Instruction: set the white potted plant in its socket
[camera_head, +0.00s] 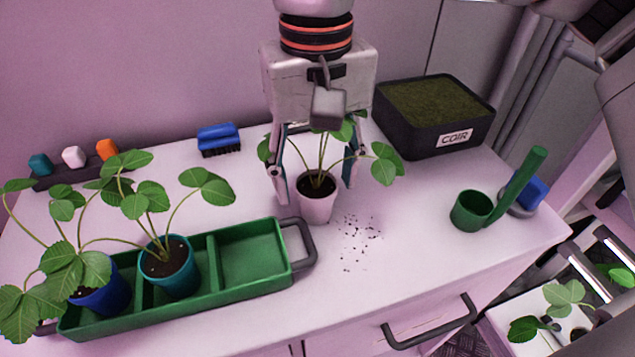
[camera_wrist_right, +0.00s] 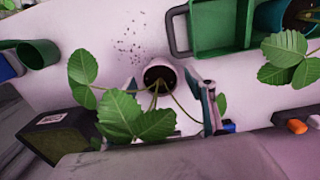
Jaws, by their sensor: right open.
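The white potted plant (camera_head: 316,208) stands upright on the bench, right of the green tray (camera_head: 298,268); its soil and leaves also show in the right wrist view (camera_wrist_right: 160,75). My right gripper (camera_head: 316,184) points down over it, open, with one finger on each side of the pot; both fingers also show in the right wrist view (camera_wrist_right: 170,100). I cannot tell whether they touch the pot. The tray's right socket (camera_head: 252,258) is empty. A teal potted plant (camera_head: 172,270) fills the middle socket and a blue potted plant (camera_head: 104,296) the left one. My left gripper is out of view.
A black box of coir (camera_head: 440,140) stands behind to the right. A green cup (camera_head: 470,211) with a green handle stands near the right edge. A blue brush (camera_head: 219,139) lies at the back. Soil crumbs (camera_head: 358,240) lie right of the pot. The tray's handle (camera_head: 303,246) sticks out toward the pot.

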